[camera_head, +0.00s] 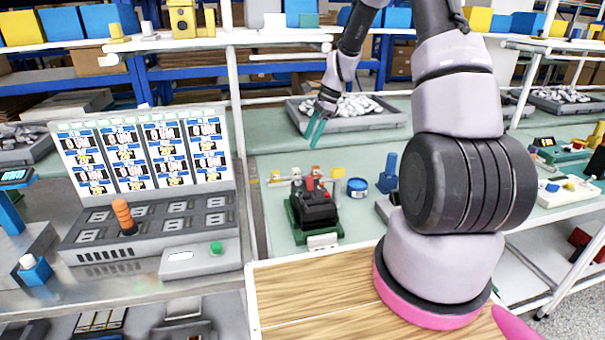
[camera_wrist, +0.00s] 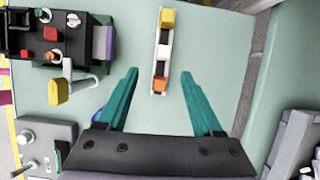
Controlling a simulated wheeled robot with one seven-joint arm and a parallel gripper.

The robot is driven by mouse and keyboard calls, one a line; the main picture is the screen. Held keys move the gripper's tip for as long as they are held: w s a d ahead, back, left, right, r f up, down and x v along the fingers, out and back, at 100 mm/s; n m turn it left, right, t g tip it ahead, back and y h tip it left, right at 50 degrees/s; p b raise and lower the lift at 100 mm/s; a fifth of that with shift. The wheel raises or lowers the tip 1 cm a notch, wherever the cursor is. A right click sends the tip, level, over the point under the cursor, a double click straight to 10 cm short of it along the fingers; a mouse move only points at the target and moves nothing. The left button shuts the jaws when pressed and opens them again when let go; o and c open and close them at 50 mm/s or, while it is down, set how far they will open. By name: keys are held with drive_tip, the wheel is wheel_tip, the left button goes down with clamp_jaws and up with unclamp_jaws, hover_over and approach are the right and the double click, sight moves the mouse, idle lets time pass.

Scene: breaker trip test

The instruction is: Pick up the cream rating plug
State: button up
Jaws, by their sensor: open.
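A narrow white rack (camera_wrist: 156,66) stands on the pale green bench top in the wrist view. It has a yellow plug (camera_wrist: 167,17) at its far end and an orange plug (camera_wrist: 160,84) at its near end. A pale block (camera_wrist: 163,53) between them looks like the cream rating plug, but it blends with the rack. My gripper (camera_wrist: 160,75) has its teal fingers apart, with nothing between the tips but the orange end of the rack below. In the head view my gripper (camera_head: 318,127) hangs above the bench, behind the dark breaker (camera_head: 315,208).
The breaker also shows in the wrist view (camera_wrist: 45,50), left of the rack, with a yellow-tipped lever (camera_wrist: 58,92) near it. A blue round container (camera_head: 357,187) stands right of the breaker. A grey tray (camera_head: 370,121) of pale parts is behind. Green bench right of the rack is clear.

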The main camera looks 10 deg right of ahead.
drive_tip(key=f, duration=0.1)
approach(296, 169)
wheel_tip(296, 169, down, 2)
drive_tip(key=x, duration=0.6)
drive_tip(key=shift+s+a+f, duration=0.1)
drive_tip(key=shift+a+f, duration=0.1)
drive_tip(key=shift+a, duration=0.25)
drive_tip(key=shift+c, duration=0.3)
clamp_jaws()
